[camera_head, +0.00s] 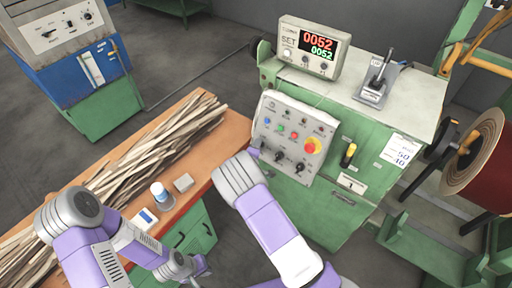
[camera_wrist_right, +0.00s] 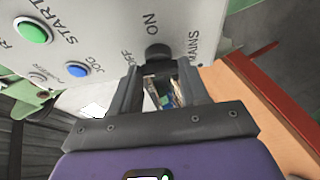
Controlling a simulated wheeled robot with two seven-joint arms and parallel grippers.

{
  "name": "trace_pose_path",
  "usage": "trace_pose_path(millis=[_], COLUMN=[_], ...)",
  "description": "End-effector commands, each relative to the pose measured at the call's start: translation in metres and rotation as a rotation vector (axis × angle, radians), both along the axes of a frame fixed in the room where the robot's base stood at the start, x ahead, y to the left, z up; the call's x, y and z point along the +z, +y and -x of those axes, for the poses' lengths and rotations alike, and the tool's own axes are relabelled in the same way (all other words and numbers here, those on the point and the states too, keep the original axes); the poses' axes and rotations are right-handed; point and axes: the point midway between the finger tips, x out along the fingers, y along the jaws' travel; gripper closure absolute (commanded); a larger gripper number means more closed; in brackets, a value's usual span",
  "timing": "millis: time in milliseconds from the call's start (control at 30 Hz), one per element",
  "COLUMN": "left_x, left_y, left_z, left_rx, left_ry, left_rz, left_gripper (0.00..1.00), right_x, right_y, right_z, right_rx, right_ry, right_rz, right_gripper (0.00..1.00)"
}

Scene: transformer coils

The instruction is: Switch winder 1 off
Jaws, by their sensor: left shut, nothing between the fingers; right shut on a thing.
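Winder 1 (camera_head: 330,205) is the green machine with a "1" plate, at the centre right of the head view. Its grey control panel (camera_head: 290,118) carries buttons, a red-and-yellow stop button (camera_head: 313,145) and black knobs. In the right wrist view, the black MAINS knob (camera_wrist_right: 158,52), between the words OFF and ON, sits at my right fingertips. My right gripper (camera_wrist_right: 160,78) is shut on this knob; which way the knob points is not clear. In the head view my arm hides this gripper. My left gripper (camera_head: 198,268) is shut and empty, low beside the bench.
The display box (camera_head: 312,48) reads 0052 twice. A lever (camera_head: 377,80) stands on the cabinet top. The wooden bench (camera_head: 205,120) holds strips (camera_head: 150,150), a bottle (camera_head: 160,192) and a small block (camera_head: 183,182). A wire spool (camera_head: 478,155) is at right.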

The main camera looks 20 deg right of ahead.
Motion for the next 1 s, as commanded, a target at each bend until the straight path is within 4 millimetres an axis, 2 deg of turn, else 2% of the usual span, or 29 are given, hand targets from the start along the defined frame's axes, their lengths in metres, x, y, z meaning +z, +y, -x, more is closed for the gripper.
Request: trace_pose_path(millis=[367,400,567,867,1000], left_x=[0.000,0.000,0.000,0.000,0.001], left_y=[0.000,0.000,0.000,0.000,0.000], left_z=[0.000,0.000,0.000,0.000,0.000], left_rx=[0.000,0.000,0.000,0.000,0.000], left_ry=[0.000,0.000,0.000,0.000,0.000], left_rz=[0.000,0.000,0.000,0.000,0.000], left_gripper=[1.00,1.00,1.00,1.00,1.00], right_x=[-0.001,-0.001,-0.001,0.000,0.005], right_y=[-0.001,-0.001,0.000,0.001,0.007], right_z=[0.001,0.001,0.001,0.001,0.012], right_rx=[0.002,0.002,0.002,0.002,0.005], right_ry=[0.009,0.009,0.007,0.004,0.006], right_rz=[0.006,0.006,0.005,0.004,0.003], right_gripper=[0.86,0.54,0.30,0.30,0.30])
